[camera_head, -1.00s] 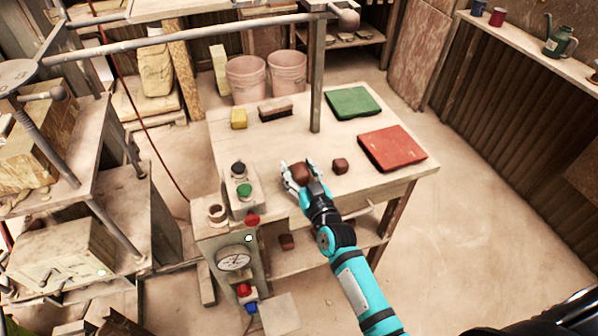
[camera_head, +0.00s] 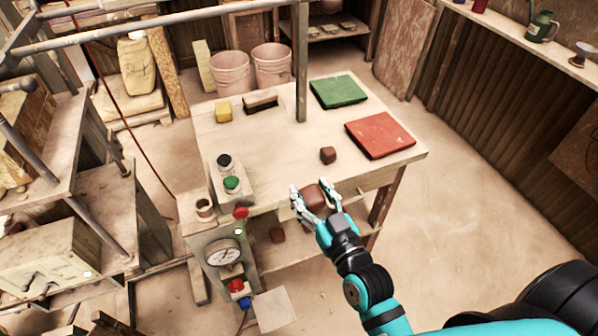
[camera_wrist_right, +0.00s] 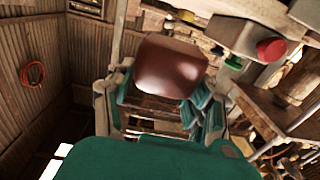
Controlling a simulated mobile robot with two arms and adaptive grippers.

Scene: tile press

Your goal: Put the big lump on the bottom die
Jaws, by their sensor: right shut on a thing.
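My right gripper (camera_head: 314,200) is shut on the big lump (camera_head: 313,196), a dark reddish-brown rounded block. It holds the lump at the front edge of the wooden table. In the right wrist view the lump (camera_wrist_right: 170,67) sits between the fingers, glossy on top. A smaller brown lump (camera_head: 328,155) rests on the table, behind the gripper. I cannot make out which part is the bottom die. My left gripper is not in view.
A control post with buttons and a gauge (camera_head: 223,254) stands left of my gripper. A metal-framed press structure (camera_head: 45,165) fills the left side. The table (camera_head: 270,135) carries a green slab (camera_head: 338,91), a red slab (camera_head: 380,134), a yellow block (camera_head: 223,111) and a brush (camera_head: 260,103).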

